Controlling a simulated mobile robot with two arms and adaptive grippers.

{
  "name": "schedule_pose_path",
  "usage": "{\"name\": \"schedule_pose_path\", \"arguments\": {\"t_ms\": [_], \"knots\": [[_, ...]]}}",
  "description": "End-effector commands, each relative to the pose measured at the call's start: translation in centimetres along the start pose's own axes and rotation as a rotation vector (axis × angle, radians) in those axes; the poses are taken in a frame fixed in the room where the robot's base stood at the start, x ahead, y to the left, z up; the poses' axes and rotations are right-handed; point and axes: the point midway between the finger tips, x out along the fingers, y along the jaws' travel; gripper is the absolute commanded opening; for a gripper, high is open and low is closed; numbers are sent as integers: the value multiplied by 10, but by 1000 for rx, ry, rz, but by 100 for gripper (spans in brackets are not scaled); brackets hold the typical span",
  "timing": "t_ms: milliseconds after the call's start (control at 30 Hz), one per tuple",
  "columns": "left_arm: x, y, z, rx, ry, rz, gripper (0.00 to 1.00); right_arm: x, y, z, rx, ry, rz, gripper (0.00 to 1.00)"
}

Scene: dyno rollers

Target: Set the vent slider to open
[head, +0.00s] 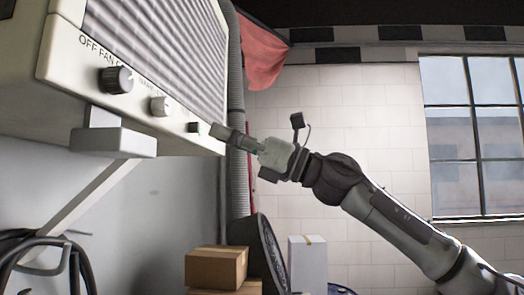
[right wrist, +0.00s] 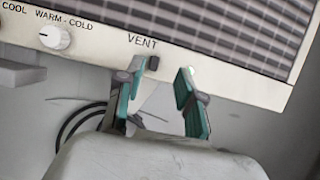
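The vent slider (right wrist: 153,62) is a small dark knob at the lower edge of the cream wall unit, just below the word VENT in the right wrist view. It also shows in the head view (head: 193,127), near the unit's lower right corner. My right gripper (right wrist: 162,78) has its two teal-padded fingers apart with nothing between them. The left fingertip in the wrist view is right beside the slider; I cannot tell whether they touch. In the head view my right gripper (head: 216,131) reaches the unit from the right. My left gripper is not in view.
The unit's panel also has a dark fan knob (head: 116,79) and a pale cool-warm knob (head: 160,106). A white bracket (head: 113,141) sits under the unit. A grey ribbed hose (head: 237,100) runs down behind it. Cardboard boxes (head: 216,268) stand below.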

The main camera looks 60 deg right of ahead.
Motion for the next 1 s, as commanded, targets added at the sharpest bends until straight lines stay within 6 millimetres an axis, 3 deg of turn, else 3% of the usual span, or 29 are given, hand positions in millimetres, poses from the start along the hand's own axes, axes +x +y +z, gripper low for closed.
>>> {"name": "schedule_pose_path", "arguments": {"t_ms": [500, 700, 1000], "knots": [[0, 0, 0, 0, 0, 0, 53, -64, 0, 1, -2, -3, 0, 38], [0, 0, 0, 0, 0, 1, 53, -76, -1, 0, 1, -1, 0, 38], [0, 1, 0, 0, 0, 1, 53, -78, -2, -1, 2, 0, 0, 38]]}}
